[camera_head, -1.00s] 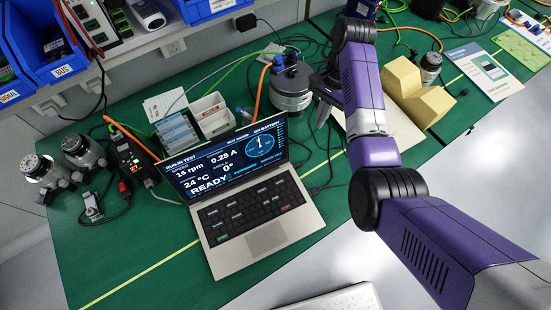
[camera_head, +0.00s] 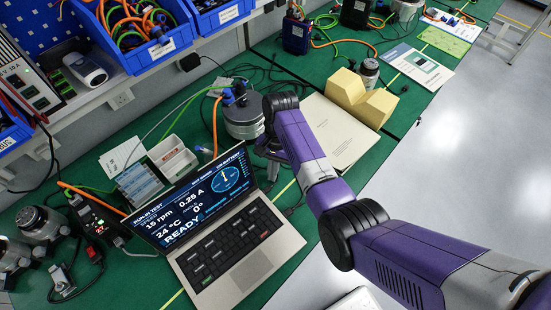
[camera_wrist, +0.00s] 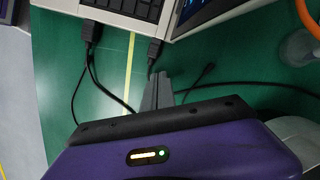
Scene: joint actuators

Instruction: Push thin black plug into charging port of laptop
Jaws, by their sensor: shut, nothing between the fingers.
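The open silver laptop (camera_head: 263,262) sits on the green bench mat with its screen lit. Its edge (camera_wrist: 112,17) is at the top of the wrist view. A black plug (camera_wrist: 155,50) meets the laptop's side near the hinge; how deep it sits is unclear. A thicker black plug (camera_wrist: 92,31) is at the same side, further left. A loose slim black cable end (camera_wrist: 208,70) lies on the mat to the right. I cannot tell which is the charging plug. My gripper (camera_wrist: 158,84) is shut and empty, its tips just below the hinge-side plug.
Black cables (camera_wrist: 250,84) cross the mat around my gripper. A round grey motor (camera_head: 243,117) stands behind the laptop, near my arm. A beige folder (camera_head: 340,130) and a yellow block (camera_head: 360,98) lie to the right. A white parts tray (camera_head: 172,156) is behind the screen.

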